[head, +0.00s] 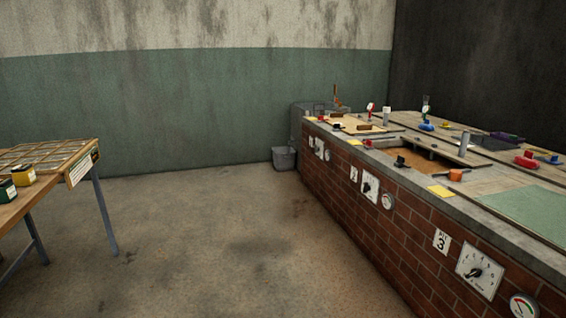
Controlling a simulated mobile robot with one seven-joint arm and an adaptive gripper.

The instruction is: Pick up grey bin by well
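A small grey bin (284,158) stands on the floor in the head view, near the far wall. It is upright, beside the far left end of the long brick counter. A grey block-like structure (302,117) rises just behind and to the right of it, at the counter's far end, which may be the well, but I cannot tell. What the bin holds inside is too small to see. My gripper is not in this view.
A brick counter (415,235) with dials and several tools on top runs along the right. A wooden table (28,197) with a divided tray and small tins stands at the left. The concrete floor (215,235) between them is clear.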

